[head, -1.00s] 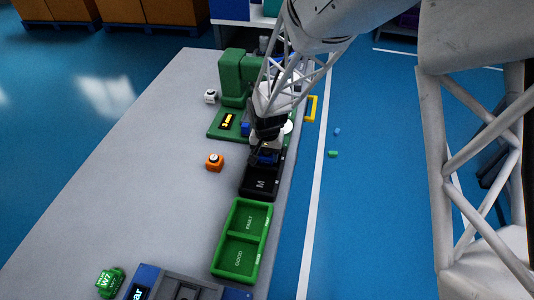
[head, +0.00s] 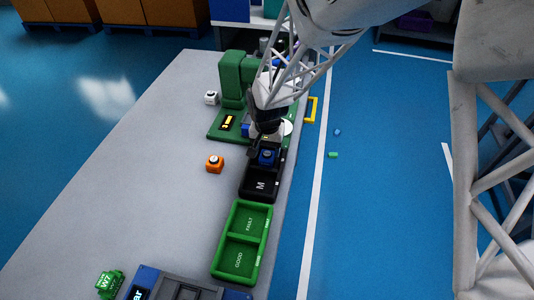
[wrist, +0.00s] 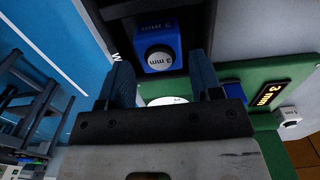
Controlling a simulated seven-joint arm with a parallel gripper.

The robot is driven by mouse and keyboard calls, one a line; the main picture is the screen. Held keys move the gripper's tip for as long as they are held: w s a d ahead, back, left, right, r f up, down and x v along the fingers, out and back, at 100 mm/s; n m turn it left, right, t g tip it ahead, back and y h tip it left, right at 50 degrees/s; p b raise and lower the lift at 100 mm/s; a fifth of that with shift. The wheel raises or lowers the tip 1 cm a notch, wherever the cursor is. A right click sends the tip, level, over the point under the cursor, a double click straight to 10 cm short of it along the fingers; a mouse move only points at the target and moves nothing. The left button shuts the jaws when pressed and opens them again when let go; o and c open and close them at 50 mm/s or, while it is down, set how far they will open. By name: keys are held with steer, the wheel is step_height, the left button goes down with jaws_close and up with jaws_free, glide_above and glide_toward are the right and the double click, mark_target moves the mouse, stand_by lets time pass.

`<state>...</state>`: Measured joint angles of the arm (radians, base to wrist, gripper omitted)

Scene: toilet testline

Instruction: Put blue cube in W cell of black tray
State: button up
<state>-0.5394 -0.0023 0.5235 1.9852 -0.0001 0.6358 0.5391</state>
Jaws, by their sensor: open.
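The blue cube (head: 267,157) sits in the far cell of the black tray (head: 259,196), beyond the cell marked M. In the wrist view the blue cube (wrist: 158,48) shows a "3 mm" label and a dark round button, with the dark tray walls (wrist: 205,30) around it. My gripper (wrist: 161,70) is open, its two fingers apart on either side of the cube's near end, with gaps visible. In the head view my gripper (head: 266,141) is just above and beyond the cube, and its fingers are hard to make out.
A green tray (head: 270,240) marked FAULT and GOOD stands on the near side of the black tray. A green machine (head: 232,78) stands beyond.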

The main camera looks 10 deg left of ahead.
mark_target(269, 154)
step_height(269, 154, up, 9)
steer(key=shift+f, duration=0.2)
stand_by(0.7)
steer(key=s+d+r+t, duration=0.1)
steer(key=s+d+r, duration=0.4)
steer(key=d, duration=0.4)
steer(key=s+d+r, duration=0.3)
steer(key=d+r, duration=0.5)
steer(key=d, duration=0.2)
steer(key=s+d+r+t, duration=0.1)
steer(key=s+d+r, duration=0.3)
steer(key=s+d, duration=0.9)
steer(key=s, duration=0.2)
steer(key=shift+s+r+t, duration=0.15)
steer(key=shift+s+t, duration=0.15)
steer(key=shift+s, duration=0.05)
steer(key=shift+d, duration=0.1)
